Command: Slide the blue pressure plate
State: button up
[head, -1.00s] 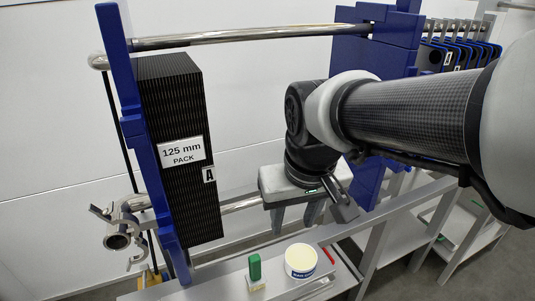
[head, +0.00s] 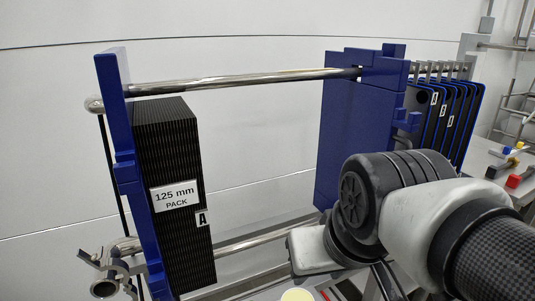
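The blue pressure plate (head: 345,140) stands upright at right of centre, at the right end of the open gap, with the upper steel bar meeting it near its top. A fixed-looking blue end plate (head: 113,110) stands at the far left. The black pack (head: 175,240), labelled "125 mm PACK" and "A", sits against that end plate. My gripper (head: 312,250) is low in the picture, in front of the pressure plate's lower left corner. Its fingers are not clearly visible, and I cannot tell whether it touches the plate.
An upper bar (head: 230,82) and a lower bar (head: 245,241) span the clear gap between pack and plate. Several blue-edged black plates (head: 445,115) hang behind the pressure plate. A steel pipe clamp (head: 108,270) is at lower left. Coloured items (head: 513,180) lie on a table at right.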

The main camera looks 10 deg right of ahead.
aim_at(366, 115)
jog(key=k+l, duration=0.15)
jog(key=l, duration=0.2)
jog(key=k+l, duration=0.2)
jog(key=l, duration=0.15)
jog(key=k+l, duration=0.15)
jog(key=l, duration=0.2)
jog(key=k+l, duration=0.2)
jog(key=l, duration=0.15)
jog(key=z, duration=0.05)
